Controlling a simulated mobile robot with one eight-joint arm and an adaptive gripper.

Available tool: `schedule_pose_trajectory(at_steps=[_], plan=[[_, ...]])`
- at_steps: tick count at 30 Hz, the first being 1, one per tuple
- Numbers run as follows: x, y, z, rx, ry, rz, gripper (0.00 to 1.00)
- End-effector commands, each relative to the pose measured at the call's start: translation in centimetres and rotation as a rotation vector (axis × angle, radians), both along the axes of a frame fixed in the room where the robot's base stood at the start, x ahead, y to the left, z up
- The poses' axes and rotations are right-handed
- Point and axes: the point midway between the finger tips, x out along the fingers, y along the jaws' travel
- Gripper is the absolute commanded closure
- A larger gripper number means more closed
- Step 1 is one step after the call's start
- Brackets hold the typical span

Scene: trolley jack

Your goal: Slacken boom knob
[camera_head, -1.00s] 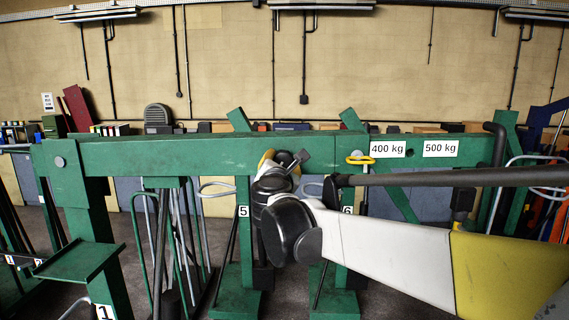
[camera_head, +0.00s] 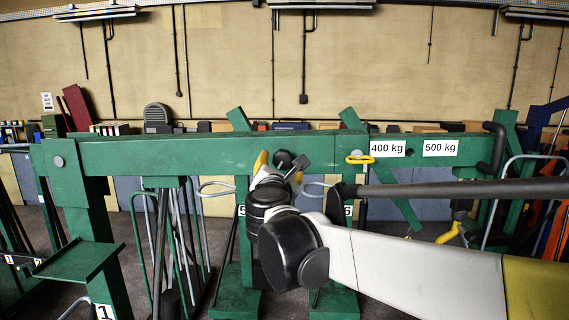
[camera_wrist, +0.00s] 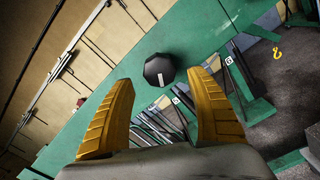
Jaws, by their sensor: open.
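The green boom (camera_head: 220,150) runs level across the head view. A black many-sided knob (camera_wrist: 159,70) with a small white mark sits on its face in the wrist view. In the head view, a dark round shape that looks like the knob (camera_head: 283,159) shows at my gripper (camera_head: 279,168), partly hidden by my wrist. My gripper's two yellow fingers (camera_wrist: 163,77) are apart in the wrist view, one on each side of the line to the knob. Nothing is between the fingertips, and the knob appears just beyond them. I cannot tell the exact gap.
A yellow-handled pin (camera_head: 360,159) sits on the boom beside the 400 kg label (camera_head: 387,149). A yellow hook (camera_head: 450,233) hangs under its right end. The green upright (camera_head: 70,190) stands at left. A grey bar (camera_head: 440,189) crosses near my arm.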

Motion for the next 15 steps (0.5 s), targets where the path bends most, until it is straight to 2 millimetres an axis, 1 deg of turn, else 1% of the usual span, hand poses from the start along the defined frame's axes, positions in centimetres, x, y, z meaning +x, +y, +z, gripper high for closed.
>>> schedule_pose_trajectory(at_steps=[1, 3, 7, 11, 15], plan=[[-1.3, 0.1, 0.0, 0.0, 0.0, 0.002, 0.34], [-2.8, 0.2, 0.0, 0.0, 0.0, 0.002, 0.34], [-5.2, 0.2, 0.0, 0.0, 0.0, 0.002, 0.34], [-6.6, 0.2, 0.0, -0.001, 0.0, 0.0, 0.34], [-7.1, 0.2, 0.0, -0.001, 0.0, 0.0, 0.34]])
